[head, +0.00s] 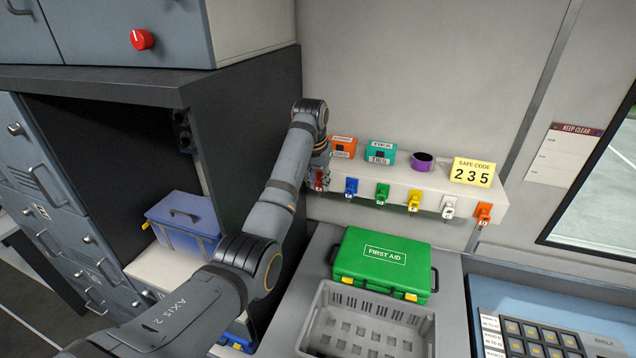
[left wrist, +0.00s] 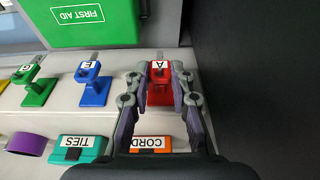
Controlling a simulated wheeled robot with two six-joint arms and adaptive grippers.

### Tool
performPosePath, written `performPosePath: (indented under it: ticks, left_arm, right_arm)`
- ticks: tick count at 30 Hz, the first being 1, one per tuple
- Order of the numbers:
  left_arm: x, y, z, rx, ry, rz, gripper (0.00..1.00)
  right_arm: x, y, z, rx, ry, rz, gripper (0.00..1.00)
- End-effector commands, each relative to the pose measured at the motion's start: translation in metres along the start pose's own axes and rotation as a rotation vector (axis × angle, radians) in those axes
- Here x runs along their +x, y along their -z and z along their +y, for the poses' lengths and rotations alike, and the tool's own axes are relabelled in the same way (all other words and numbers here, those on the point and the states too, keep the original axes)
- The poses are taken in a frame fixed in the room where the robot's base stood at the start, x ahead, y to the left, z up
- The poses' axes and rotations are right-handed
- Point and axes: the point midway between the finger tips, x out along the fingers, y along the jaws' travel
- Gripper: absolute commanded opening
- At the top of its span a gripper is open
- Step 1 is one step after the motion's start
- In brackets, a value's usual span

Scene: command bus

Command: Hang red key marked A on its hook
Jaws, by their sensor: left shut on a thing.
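The red key marked A (left wrist: 159,70) is between the fingertips of my left gripper (left wrist: 160,76) in the left wrist view. My left gripper is shut on it. The key is at a red hook plate (left wrist: 160,95) on the white shelf front, at the end of the hook row. I cannot tell whether the key hangs on the hook. In the head view the red key (head: 319,181) shows small beside the gripper (head: 319,178), at the row's left end. My right gripper is not in view.
Blue (head: 351,187), green (head: 382,193), yellow (head: 414,201), white and orange keys hang to the right along the white shelf (head: 440,186). Boxes and a purple ring (head: 422,161) stand on top. A green first aid case (head: 384,262) and grey crate (head: 370,320) lie below. A dark cabinet wall (head: 265,130) is close on the left.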

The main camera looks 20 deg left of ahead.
Motion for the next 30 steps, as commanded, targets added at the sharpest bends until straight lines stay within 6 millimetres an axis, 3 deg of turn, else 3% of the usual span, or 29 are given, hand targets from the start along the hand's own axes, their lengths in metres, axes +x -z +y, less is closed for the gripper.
performPosePath:
  ticks: [20,21,26,30]
  left_arm:
    - [0.0028,-0.0001,0.0,0.0,0.0,-0.001,0.0]
    - [0.0028,-0.0001,0.0,0.0,0.0,-0.001,0.26]
    - [0.0028,-0.0001,0.0,0.0,0.0,-0.001,0.48]
    - [0.0028,-0.0001,0.0,0.0,0.0,-0.001,0.49]
  right_arm:
    - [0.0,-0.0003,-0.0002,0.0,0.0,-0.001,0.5]
    - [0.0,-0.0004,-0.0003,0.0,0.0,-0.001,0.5]
    - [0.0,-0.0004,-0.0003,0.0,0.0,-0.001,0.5]
    - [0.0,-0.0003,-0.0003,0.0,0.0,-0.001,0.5]
